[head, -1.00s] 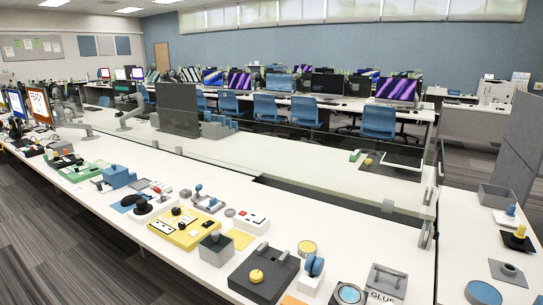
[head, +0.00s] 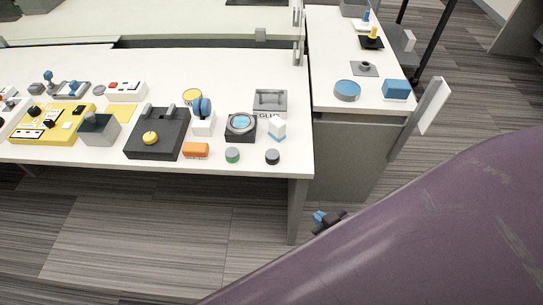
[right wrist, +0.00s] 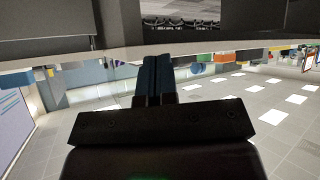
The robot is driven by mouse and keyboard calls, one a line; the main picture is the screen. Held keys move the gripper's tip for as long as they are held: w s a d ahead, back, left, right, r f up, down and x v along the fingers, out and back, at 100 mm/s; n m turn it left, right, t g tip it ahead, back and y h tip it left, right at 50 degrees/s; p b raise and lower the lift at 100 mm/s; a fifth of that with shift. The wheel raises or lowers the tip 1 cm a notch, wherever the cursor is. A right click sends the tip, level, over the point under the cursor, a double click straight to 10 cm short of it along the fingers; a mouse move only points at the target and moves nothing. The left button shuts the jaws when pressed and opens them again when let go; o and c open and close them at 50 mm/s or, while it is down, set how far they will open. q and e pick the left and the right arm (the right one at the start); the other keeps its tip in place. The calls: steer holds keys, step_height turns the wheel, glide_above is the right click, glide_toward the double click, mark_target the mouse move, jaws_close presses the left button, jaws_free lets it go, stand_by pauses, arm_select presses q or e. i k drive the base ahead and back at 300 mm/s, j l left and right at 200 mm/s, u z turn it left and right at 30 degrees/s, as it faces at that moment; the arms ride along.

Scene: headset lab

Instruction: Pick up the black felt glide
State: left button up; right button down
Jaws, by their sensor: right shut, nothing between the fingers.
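A small black round piece (head: 272,157), which looks like the black felt glide, sits near the front edge of the white table, toward its right corner. My right gripper (head: 319,217) is below and right of it in the head view, out past the table's front corner and apart from it. Its blue fingers are together and empty; they also show closed in the right wrist view (right wrist: 153,75). The glide cannot be made out in the right wrist view. My left gripper is not in view.
A side table (head: 330,98) adjoins at right. The floor in front is clear.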

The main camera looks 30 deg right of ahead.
mark_target(272, 155)
steer(key=j+z, duration=0.15)
steer(key=z, duration=0.3)
steer(key=i+j+z, duration=0.1)
steer(key=j+z, duration=0.15)
steer(key=z, duration=0.15)
steer(key=j+z, duration=0.2)
steer(key=z, duration=0.25)
steer(key=j+z, duration=0.2)
steer(key=j, duration=0.2)
steer(key=k+j+z, duration=0.15)
steer(key=j, duration=0.25)
steer(key=k+j, duration=0.1)
steer(key=j, duration=0.4)
steer(key=k+j+z, duration=0.1)
steer(key=j, duration=0.4)
